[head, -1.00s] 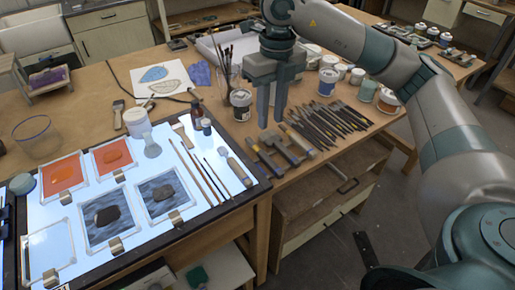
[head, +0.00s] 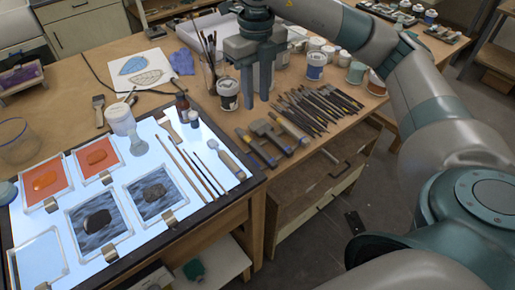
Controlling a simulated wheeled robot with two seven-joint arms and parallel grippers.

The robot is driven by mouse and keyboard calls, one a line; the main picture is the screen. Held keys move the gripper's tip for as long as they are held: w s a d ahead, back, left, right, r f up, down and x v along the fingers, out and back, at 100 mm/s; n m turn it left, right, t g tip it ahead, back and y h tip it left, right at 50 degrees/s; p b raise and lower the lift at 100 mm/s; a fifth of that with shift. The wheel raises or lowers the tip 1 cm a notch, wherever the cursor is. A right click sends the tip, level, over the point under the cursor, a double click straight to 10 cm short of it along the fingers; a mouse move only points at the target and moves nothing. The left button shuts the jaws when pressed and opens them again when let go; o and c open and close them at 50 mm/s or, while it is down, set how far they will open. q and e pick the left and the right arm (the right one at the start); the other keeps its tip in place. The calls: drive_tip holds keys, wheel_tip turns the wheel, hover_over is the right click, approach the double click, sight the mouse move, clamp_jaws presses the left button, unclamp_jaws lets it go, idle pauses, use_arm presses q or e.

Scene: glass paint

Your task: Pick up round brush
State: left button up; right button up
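Several long thin brushes (head: 186,166) lie on the right part of the lit panel (head: 100,170), next to a wide-handled tool (head: 227,160). More brushes with dark handles lie in a row (head: 312,107) on the wooden table to the right. I cannot tell from their tips which one is the round brush. My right gripper (head: 257,103) points down with a gap between its two fingers and nothing in it. In the picture it is right of the panel's brushes and left of the row. My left gripper is not in view.
A labelled jar (head: 228,95) stands beside my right gripper, with a glass of upright brushes (head: 209,70) behind it. Wide flat tools (head: 266,142) lie at the table's front edge. Other jars (head: 316,66) stand behind the row. A white cup (head: 121,120) stands on the panel.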

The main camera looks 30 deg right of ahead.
drive_tip(key=p, duration=0.4)
hover_over(257, 146)
wheel_tip(257, 146, down, 10)
drive_tip(key=shift+d+f, duration=0.1)
drive_tip(key=shift+w+f, duration=0.15)
drive_tip(key=shift+f, duration=0.25)
drive_tip(key=shift+f+p, duration=0.35)
drive_tip(key=shift+s+f+p, duration=0.2)
drive_tip(key=shift+f+p, duration=0.55)
wheel_tip(257, 146, down, 2)
drive_tip(key=shift+f+p, duration=0.1)
drive_tip(key=shift+p, duration=0.4)
drive_tip(key=shift+f, duration=0.4)
